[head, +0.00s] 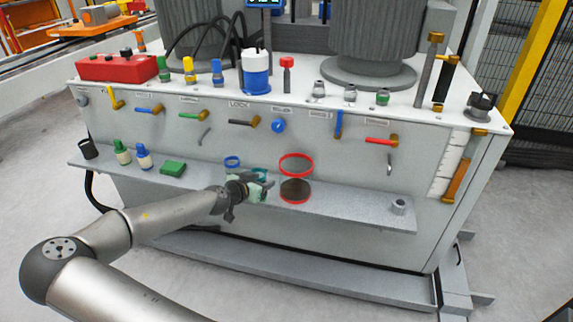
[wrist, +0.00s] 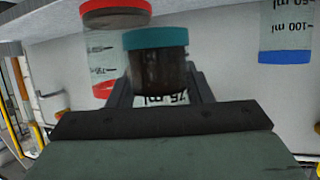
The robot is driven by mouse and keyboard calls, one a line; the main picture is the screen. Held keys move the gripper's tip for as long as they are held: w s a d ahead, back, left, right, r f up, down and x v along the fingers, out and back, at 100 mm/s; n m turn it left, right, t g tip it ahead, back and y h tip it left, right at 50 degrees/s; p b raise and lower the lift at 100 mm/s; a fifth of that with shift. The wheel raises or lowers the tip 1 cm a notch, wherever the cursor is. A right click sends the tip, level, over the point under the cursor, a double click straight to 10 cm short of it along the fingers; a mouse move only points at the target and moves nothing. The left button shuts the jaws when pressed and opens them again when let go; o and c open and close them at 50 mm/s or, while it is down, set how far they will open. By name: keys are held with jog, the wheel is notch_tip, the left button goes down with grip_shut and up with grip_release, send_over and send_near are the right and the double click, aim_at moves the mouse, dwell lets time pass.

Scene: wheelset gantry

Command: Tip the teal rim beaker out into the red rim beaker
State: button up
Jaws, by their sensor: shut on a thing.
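My gripper (head: 262,190) is shut on the teal rim beaker (head: 259,173). In the wrist view the teal rim beaker (wrist: 157,62) sits between the fingers, with dark brown contents next to a teal band; the wrist view seems upside down. The beaker looks about upright, but I cannot tell whether it clears the shelf. The red rim beaker (head: 296,163) stands on the shelf just right of my gripper. It is clear with red bands, and something dark brown shows at its bottom. It also shows behind the held beaker in the wrist view (wrist: 103,68).
A blue rim beaker (head: 231,162) stands just left of my gripper. A green block (head: 172,168) and small bottles (head: 143,156) are further left on the shelf (head: 350,211). The shelf right of the red rim beaker is mostly clear. Coloured levers (head: 380,141) stick out above.

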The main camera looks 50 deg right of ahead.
jog(key=shift+r, duration=0.3)
jog(key=shift+r, duration=0.1)
jog(key=shift+s+d+r+y+p, duration=0.15)
jog(key=shift+d+r+y+p, duration=0.25)
jog(key=shift+p, duration=0.75)
jog(key=shift+s+d+m+y+p, duration=0.1)
jog(key=shift+m+y+p, duration=0.3)
jog(key=shift+y+p, duration=0.15)
jog(key=s+d+r+m+t+y+p, duration=0.1)
jog(key=d+r+y+p, duration=0.2)
jog(key=r+y+p, duration=0.2)
jog(key=shift+s+d+r+p, duration=0.15)
jog(key=shift+d+r+p, duration=0.05)
jog(key=shift+r+p, duration=0.7)
jog(key=shift+m+y, duration=0.3)
jog(key=shift+y, duration=0.05)
